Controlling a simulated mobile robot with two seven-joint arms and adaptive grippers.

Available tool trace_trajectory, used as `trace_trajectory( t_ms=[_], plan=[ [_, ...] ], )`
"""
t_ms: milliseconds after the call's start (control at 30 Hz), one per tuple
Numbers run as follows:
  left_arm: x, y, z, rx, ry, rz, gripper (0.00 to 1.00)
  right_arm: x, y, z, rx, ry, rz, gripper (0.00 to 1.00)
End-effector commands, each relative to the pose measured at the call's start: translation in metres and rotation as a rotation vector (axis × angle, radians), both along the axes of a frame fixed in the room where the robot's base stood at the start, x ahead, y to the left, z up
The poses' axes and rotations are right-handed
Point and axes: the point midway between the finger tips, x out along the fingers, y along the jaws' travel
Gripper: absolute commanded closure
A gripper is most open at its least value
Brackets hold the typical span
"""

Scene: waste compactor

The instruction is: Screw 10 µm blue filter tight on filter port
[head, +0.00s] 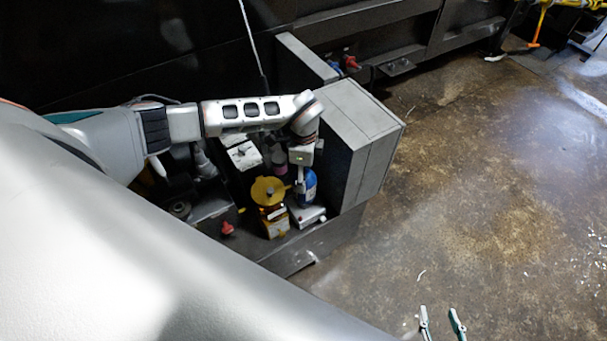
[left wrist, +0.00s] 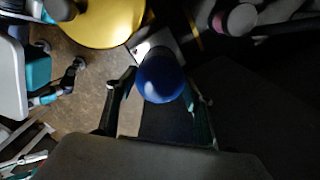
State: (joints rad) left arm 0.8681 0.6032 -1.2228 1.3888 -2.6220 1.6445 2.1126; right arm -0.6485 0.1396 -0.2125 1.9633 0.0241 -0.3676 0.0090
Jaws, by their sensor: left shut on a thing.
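The blue filter (head: 309,188) stands upright at a pale grey block (head: 307,215) in the compactor's recess. I take this block to be the filter port; the joint between them is hidden. My left gripper (head: 303,190) reaches down to the filter, partly covering it. In the left wrist view the blue filter (left wrist: 162,80) lies between the two fingers of my left gripper (left wrist: 159,84), which is shut on it. How far the filter is threaded cannot be seen. My right gripper (head: 441,325) is at the bottom edge over the floor, fingers apart and empty.
A yellow unit with a round top (head: 268,190) stands just left of the filter. A red knob (head: 227,228) is at front left. A grey cabinet (head: 362,135) closes the recess on the right. A pinkish cylinder (head: 279,160) is behind. The brown floor at right is largely clear.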

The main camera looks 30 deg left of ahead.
Motion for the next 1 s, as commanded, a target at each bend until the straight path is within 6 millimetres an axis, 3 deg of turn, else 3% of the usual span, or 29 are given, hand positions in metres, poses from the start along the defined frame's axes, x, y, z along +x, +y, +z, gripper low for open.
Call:
trace_trajectory(
  t_ms=[1000],
  plan=[
    [0.0004,-0.001,0.0005,-0.002,-0.002,-0.001,0.69,0.0009,-0.0001,0.0054,-0.001,-0.002,0.0,0.6]
  ],
)
